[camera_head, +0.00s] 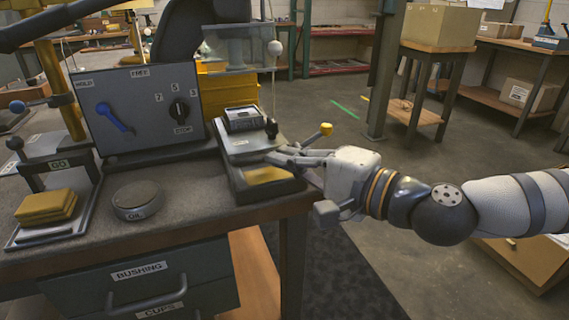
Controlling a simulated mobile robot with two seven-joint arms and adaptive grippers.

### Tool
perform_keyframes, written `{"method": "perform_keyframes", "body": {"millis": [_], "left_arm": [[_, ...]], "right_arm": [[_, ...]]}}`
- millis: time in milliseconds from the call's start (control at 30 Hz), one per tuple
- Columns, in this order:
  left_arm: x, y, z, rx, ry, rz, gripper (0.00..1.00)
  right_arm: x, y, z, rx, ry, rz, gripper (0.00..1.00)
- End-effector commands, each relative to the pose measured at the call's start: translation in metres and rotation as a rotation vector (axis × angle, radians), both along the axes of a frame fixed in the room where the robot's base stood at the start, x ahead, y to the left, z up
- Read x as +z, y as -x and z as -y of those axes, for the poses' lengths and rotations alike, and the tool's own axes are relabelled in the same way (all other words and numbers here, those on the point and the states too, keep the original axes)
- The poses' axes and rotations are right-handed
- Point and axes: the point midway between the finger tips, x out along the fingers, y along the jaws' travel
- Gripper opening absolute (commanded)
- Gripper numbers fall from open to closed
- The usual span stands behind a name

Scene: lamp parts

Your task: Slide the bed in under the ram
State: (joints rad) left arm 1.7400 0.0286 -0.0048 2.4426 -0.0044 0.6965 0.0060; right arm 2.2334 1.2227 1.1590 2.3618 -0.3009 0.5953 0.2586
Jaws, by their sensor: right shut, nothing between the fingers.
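The bed appears to be the light grey plate (236,144) on a dark base at the right end of the bench. A small dark metal block (244,118) sits on it. The ram appears to be the grey cylinder (237,52) above and behind the bed, partly behind a clear panel. The bed looks nearer to me than the ram, but I cannot tell the exact offset. My right gripper (272,156) is shut and empty, with its fingertips at the bed's right front edge. I cannot tell whether they touch. My left gripper is not in view.
A yellow-knobbed lever (325,129) stands just behind my right gripper. A control panel (138,108) with a blue handle stands left of the bed. A round tin (138,200) and yellow pads (46,205) lie on the bench. Open floor lies right of the bench.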

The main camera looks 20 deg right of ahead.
Motion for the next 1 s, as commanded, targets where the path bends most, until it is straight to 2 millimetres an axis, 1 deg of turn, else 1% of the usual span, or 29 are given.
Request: {"method": "perform_keyframes", "body": {"millis": [367,467,600,667,767,1000], "left_arm": [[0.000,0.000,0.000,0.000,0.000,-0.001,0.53],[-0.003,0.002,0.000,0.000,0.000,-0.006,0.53],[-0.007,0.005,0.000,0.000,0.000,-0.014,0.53],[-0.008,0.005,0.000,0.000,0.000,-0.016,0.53],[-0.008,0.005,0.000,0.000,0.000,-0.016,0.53],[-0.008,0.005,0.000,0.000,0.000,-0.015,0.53]], "right_arm": [[-0.001,-0.004,-0.002,0.000,0.001,-0.001,0.00],[-0.003,-0.016,-0.002,-0.002,0.002,-0.001,0.00],[-0.003,-0.039,-0.003,-0.001,0.002,-0.001,0.00],[-0.003,-0.044,-0.003,-0.001,0.002,-0.001,0.00],[-0.001,-0.048,-0.003,-0.001,0.000,0.000,0.00],[0.001,-0.049,-0.003,-0.003,0.000,0.002,0.00]]}}
